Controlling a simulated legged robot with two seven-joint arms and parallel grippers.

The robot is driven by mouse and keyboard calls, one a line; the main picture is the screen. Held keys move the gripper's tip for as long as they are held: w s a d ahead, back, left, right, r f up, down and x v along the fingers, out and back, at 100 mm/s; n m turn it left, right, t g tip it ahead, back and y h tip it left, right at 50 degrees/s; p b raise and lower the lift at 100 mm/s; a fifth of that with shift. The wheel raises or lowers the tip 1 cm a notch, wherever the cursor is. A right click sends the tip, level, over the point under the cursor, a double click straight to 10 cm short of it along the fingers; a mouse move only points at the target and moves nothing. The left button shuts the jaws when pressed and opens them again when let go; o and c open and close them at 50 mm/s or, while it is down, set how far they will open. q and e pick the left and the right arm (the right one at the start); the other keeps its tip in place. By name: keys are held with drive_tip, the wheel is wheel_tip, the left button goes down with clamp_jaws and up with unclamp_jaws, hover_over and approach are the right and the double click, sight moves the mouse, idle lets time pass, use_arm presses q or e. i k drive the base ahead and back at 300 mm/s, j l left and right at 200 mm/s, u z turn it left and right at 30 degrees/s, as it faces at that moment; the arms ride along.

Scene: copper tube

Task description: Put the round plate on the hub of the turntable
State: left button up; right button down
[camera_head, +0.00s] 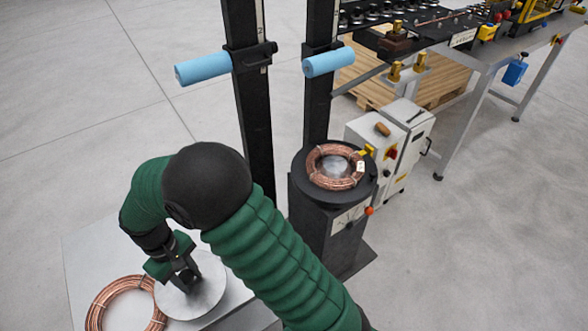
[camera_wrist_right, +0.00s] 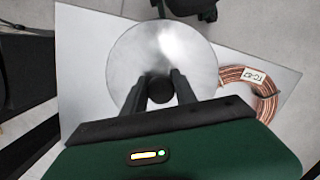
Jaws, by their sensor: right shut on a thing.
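The round plate (camera_head: 203,290) is a flat grey metal disc with a dark knob (camera_wrist_right: 160,88) in its middle. It is at the lower left of the head view, at the light grey sheet-like surface; I cannot tell whether it touches it. My right gripper (camera_head: 187,279) points down over the plate. In the right wrist view its two fingers (camera_wrist_right: 160,82) are closed on the knob. The turntable (camera_head: 310,193) is a black round top on a dark pedestal. A copper coil (camera_head: 332,182) lies on it around a pale grey centre. No left gripper is identifiable.
Another copper coil (camera_head: 97,305) lies beside the plate, partly under its edge in the head view; it carries a tag. Two black posts with blue handles (camera_head: 204,68) stand behind my arm. A grey cabinet (camera_head: 405,135) and a workbench (camera_head: 470,55) stand right of the turntable.

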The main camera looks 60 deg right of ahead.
sight(336, 163)
drive_tip(key=k+l+z, duration=0.2)
drive_tip(key=k+l, duration=0.55)
drive_tip(key=i+l, duration=0.1)
drive_tip(key=l, duration=0.35)
drive_tip(key=i+l+z, duration=0.15)
drive_tip(key=l, duration=0.8)
drive_tip(key=i+l+z, duration=0.1)
drive_tip(key=i+l, duration=0.1)
drive_tip(key=i, duration=0.1)
